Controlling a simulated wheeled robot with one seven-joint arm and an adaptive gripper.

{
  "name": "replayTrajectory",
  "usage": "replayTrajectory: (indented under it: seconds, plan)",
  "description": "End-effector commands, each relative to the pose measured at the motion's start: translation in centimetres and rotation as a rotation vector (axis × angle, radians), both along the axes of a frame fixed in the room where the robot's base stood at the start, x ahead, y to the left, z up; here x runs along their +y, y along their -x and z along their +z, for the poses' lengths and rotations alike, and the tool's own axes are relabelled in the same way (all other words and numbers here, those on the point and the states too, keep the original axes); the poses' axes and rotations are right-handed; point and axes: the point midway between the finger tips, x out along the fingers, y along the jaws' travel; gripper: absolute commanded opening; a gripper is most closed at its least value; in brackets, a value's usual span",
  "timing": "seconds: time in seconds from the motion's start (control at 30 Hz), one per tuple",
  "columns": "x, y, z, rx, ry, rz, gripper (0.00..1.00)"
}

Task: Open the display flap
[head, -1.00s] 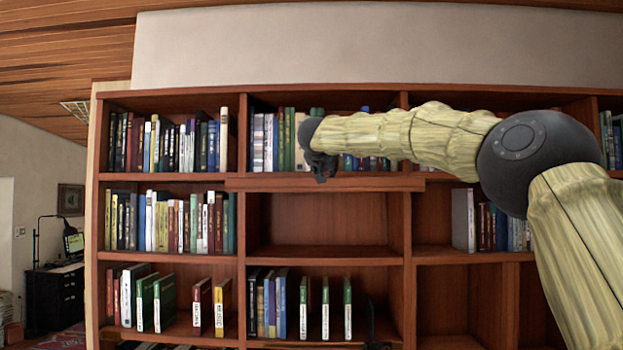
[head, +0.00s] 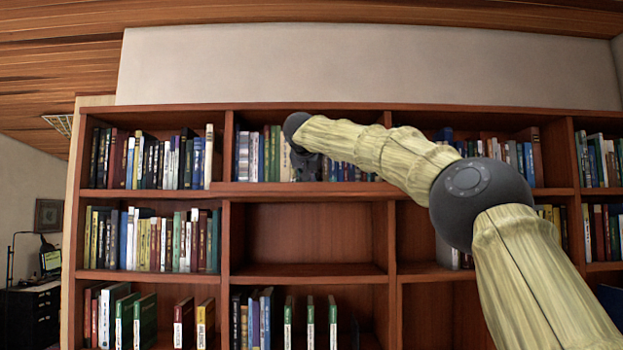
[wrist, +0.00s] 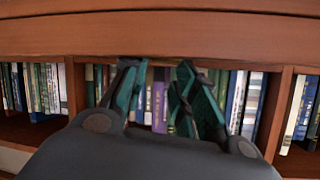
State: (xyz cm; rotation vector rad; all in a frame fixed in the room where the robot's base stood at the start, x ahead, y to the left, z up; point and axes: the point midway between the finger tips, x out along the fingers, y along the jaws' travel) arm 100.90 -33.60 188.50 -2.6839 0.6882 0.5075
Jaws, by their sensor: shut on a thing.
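The display flap (head: 310,190) appears as a thin reddish-brown wooden board, seen nearly edge-on, between the top book row and an empty compartment (head: 312,235). That compartment stands open to view. In the wrist view the flap's wooden edge (wrist: 150,36) runs across the top. My gripper (head: 308,175) is in front of the top-row books, fingers pointing down at the board. In the wrist view its dark fingertips (wrist: 158,65) meet the edge of the wood and are shut on it, with a gap between the fingers. The exact contact is hard to see.
The bookcase holds books above (head: 258,155), to the left (head: 150,240) and below (head: 260,318). My arm crosses the right side and hides part of the shelves.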

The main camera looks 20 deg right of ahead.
Motion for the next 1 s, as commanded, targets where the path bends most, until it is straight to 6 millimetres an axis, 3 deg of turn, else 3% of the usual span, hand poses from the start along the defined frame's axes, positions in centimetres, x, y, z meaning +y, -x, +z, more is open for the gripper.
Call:
replayTrajectory:
  seconds: [0.1,0.13,0.17,0.77,1.0]
  plan:
    - [0.5,-0.1,-0.2,0.002,0.000,0.006,0.00]
    - [0.5,-0.1,-0.2,0.002,0.000,0.006,0.30]
    - [0.5,-0.1,-0.2,0.002,0.000,0.006,0.36]
    - [0.2,0.0,0.0,0.000,0.000,0.002,0.36]
    - [1.0,1.6,0.9,0.000,-0.001,0.003,0.36]
